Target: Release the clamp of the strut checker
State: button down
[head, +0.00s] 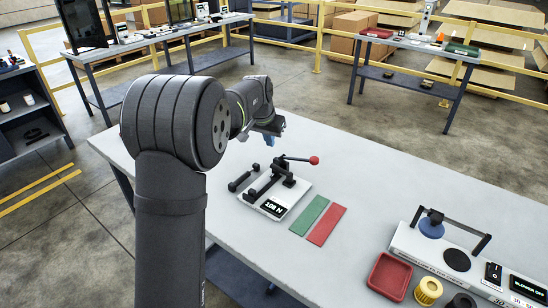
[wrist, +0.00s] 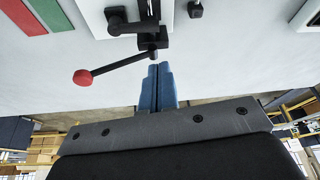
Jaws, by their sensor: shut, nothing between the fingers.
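The strut checker (head: 256,205) is a pale plate on the bench with a black clamp (head: 275,182) and a display that seems to read 108 N. The clamp's lever (head: 298,159) sticks out to the right, nearly level, ending in a red ball knob (head: 314,160). In the wrist view the lever (wrist: 120,64) runs from the pivot down-left to the knob (wrist: 82,77). My gripper (head: 271,140) is above the bench, just behind the clamp. Its blue fingers (wrist: 158,85) are shut and empty, beside the lever's pivot end; contact cannot be told.
A dark rod-like part (head: 240,181) lies left of the clamp. Green (head: 309,215) and red (head: 327,225) strips lie to the right. Farther right are a red tray (head: 390,276), a yellow ribbed part (head: 428,290) and another device (head: 420,245). The back of the bench is clear.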

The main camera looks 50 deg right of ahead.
aim_at(281, 172)
jog(key=x, duration=1)
jog(key=shift+a+n, duration=0.1)
jog(key=shift+n, duration=0.2)
dwell(0.4)
jog(key=shift+a+n, duration=0.1)
jog(key=shift+n, duration=0.2)
